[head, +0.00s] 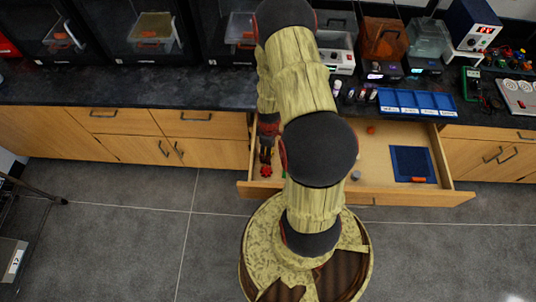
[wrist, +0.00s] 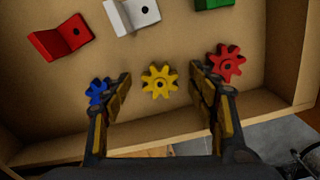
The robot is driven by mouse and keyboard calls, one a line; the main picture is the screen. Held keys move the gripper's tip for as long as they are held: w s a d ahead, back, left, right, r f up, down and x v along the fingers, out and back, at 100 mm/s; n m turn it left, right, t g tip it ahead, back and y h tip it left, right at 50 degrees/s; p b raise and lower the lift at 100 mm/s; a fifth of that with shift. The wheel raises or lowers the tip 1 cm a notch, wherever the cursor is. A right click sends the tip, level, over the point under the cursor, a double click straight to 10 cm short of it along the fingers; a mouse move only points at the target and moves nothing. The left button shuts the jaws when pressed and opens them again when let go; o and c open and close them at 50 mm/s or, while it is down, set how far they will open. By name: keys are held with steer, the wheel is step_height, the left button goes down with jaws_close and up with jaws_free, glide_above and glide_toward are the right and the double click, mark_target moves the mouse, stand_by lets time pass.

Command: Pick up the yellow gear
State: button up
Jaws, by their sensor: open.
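The yellow gear (wrist: 160,81) lies flat on the floor of an open wooden drawer (head: 408,197). In the wrist view it sits between and just beyond the fingertips of my gripper (wrist: 165,85), which is open and empty. A blue gear (wrist: 97,91) is partly hidden behind the left finger. A red gear (wrist: 226,62) lies just beyond the right finger. In the head view my gripper (head: 266,155) is over the left end of the drawer, with the red gear (head: 266,171) near it. The yellow gear cannot be made out there.
Red (wrist: 62,38), white (wrist: 132,12) and green (wrist: 213,3) pieces lie farther off in the drawer. A blue mat (head: 411,163) lies at the drawer's right. The dark counter (head: 130,90) above holds a blue tray (head: 416,103) and several machines. The drawer's wooden walls are close to my gripper.

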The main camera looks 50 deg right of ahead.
steer(key=c, duration=0.3)
steer(key=c, duration=0.6)
steer(key=shift+r, duration=0.15)
